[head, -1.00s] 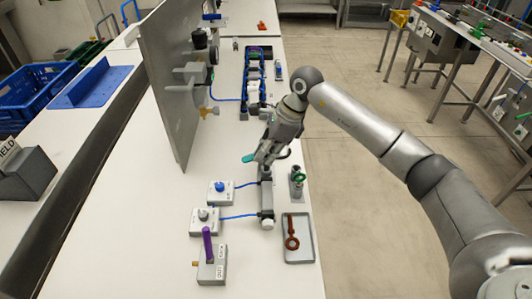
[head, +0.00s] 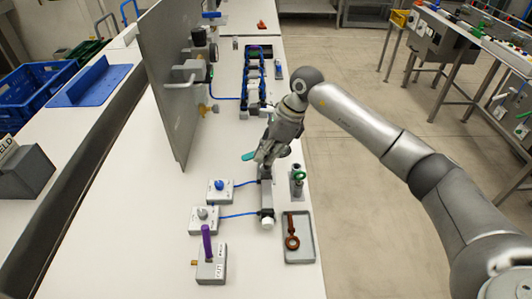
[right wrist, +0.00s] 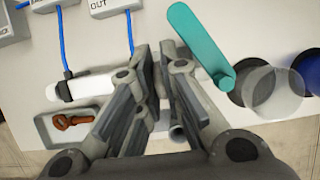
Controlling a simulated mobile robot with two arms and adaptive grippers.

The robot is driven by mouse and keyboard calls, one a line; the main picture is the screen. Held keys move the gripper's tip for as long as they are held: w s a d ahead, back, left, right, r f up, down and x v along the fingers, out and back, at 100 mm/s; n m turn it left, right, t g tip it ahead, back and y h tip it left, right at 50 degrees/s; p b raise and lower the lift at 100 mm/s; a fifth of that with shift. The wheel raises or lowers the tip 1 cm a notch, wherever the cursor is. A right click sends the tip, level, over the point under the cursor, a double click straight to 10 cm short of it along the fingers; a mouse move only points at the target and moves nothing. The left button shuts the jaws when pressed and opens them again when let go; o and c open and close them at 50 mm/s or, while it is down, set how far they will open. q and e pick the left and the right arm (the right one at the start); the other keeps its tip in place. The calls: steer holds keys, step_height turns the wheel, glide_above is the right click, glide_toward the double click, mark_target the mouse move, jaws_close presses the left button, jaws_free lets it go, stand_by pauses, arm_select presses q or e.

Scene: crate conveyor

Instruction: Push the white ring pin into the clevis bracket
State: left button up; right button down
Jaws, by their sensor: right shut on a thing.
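My right gripper (head: 264,163) is over the white bench, at the valve with the teal lever (head: 248,156). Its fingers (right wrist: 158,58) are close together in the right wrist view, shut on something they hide. The teal lever (right wrist: 200,42) is just right of the fingertips there. I cannot make out a white ring pin in either view. A small grey upright fitting (head: 298,186) with a green ring stands just right of the gripper. I cannot tell whether it is the clevis bracket. My left gripper is not in view.
A pipe with a white end (head: 267,222) runs toward the front. A grey tray (head: 300,257) with a brown ring-ended part (head: 291,232) lies at the right edge. Switch boxes (head: 220,192) with blue cables stand left. A tall grey panel (head: 165,100) rises behind them.

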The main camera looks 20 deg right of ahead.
steer(key=shift+f+b, duration=0.45)
steer(key=shift+r, duration=0.1)
steer(key=c, duration=1.5)
jaws_free()
steer(key=o, duration=0.6)
steer(key=shift+c, duration=0.2)
steer(key=shift+r, duration=0.1)
steer(key=shift+r+p, duration=1.5)
steer(key=shift+r, duration=1.45)
